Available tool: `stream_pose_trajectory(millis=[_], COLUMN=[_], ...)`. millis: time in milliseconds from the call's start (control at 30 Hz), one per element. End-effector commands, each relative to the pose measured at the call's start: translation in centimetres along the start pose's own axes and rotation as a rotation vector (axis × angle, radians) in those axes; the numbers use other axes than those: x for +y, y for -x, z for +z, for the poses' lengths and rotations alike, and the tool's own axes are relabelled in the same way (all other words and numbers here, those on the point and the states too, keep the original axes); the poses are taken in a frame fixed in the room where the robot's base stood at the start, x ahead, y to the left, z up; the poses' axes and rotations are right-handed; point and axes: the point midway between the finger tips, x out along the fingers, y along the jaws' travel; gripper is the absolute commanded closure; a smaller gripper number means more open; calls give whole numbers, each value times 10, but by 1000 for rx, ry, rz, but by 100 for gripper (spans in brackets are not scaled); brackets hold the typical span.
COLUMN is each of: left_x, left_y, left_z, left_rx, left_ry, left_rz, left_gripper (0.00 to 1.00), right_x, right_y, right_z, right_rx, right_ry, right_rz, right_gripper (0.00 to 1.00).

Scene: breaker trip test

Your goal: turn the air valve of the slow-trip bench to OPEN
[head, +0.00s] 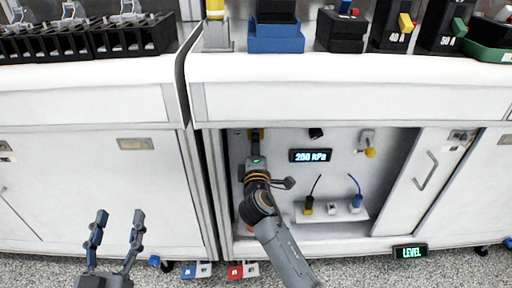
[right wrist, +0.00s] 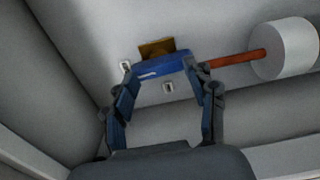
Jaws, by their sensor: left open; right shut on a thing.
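The air valve shows in the right wrist view as a blue handle (right wrist: 160,68) in front of a brass-coloured plate (right wrist: 157,47). A red-brown pipe (right wrist: 237,59) runs from beside it to a white cylinder (right wrist: 287,48). My right gripper (right wrist: 160,76) is shut on the blue handle, a finger at each end. Small pale labels sit near the handle; their marks are too small to read. In the head view my right arm reaches into the open cabinet bay and mostly hides the valve. My left gripper (head: 118,216) is open and empty, low in front of the left cabinet.
In the bay, a display (head: 310,156) seems to read 200 kPa, and a small shelf (head: 334,214) holds connectors. A sliding door (head: 424,185) stands at the bay's right. Blue and red pedals (head: 242,271) are on the floor. Breakers line the benchtop.

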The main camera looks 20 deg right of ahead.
Motion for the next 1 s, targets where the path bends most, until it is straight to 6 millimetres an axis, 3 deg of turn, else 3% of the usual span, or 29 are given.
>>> stream_pose_trajectory(millis=[33,633,667,700,867,1000], left_x=[0,1,1,1,1,1], left_y=[0,0,0,0,0,0], left_z=[-2,-8,-8,-8,-8,-7], left_rx=[12,45,45,44,43,42], left_ry=[1,1,1,1,1,1], left_rz=[1,2,2,2,2,2], left_gripper=[46,46,46,46,46,46], right_x=[8,9,9,9,8,6], right_y=[-4,-4,-4,-4,-3,-3], right_z=[2,3,3,3,2,1], right_rx=[-2,-2,-2,-1,-1,0], right_ry=[-15,-55,-55,-55,-54,-53], right_rz=[17,18,18,18,15,12], right_gripper=[76,75,41,33,1,0])
